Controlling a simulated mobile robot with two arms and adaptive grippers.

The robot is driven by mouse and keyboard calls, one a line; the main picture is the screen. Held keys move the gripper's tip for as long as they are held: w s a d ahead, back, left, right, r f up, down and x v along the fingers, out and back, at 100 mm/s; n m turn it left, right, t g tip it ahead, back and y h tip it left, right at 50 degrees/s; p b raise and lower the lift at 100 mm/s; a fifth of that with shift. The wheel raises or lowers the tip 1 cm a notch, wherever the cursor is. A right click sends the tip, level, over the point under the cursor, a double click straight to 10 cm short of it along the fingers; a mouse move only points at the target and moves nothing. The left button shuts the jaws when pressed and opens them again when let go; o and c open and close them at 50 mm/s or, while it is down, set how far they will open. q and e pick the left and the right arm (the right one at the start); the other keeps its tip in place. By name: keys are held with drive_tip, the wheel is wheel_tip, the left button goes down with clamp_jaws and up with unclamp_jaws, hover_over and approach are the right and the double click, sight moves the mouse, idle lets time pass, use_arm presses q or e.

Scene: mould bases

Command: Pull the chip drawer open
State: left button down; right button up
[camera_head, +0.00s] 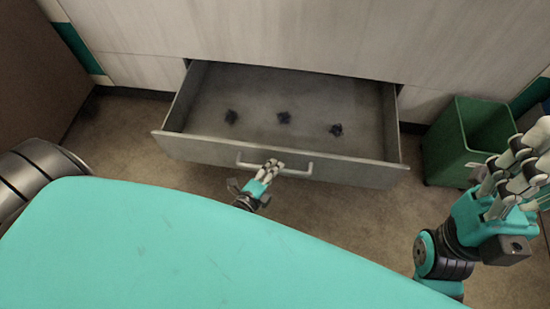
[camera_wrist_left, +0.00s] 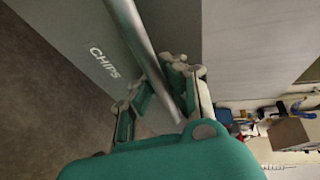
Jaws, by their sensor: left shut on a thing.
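The chip drawer (camera_head: 290,168) is pulled well out of the pale cabinet front in the head view. In the left wrist view the handle (camera_wrist_left: 143,45) passes between the fingers of the left gripper (camera_wrist_left: 160,95), beside the drawer front lettered CHIPS (camera_wrist_left: 103,60). My right gripper (camera_head: 515,175) is at the right of the head view, empty, with its fingers spread apart.
A green bin (camera_head: 465,140) stands on the floor right of the drawer, close to my right gripper. Brown floor (camera_head: 120,140) is clear left of the drawer. A cluttered surface with a brown box (camera_wrist_left: 288,135) shows at the right of the left wrist view.

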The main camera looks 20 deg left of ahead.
use_arm(q)
drive_tip(key=shift+s+d+f, duration=0.1)
drive_tip(key=shift+s+f, duration=0.1)
drive_tip(key=shift+s, duration=0.4)
drive_tip(key=c, duration=1.3)
unclamp_jaws()
drive_tip(key=shift+c, duration=0.2)
drive_tip(key=shift+w+r, duration=0.1)
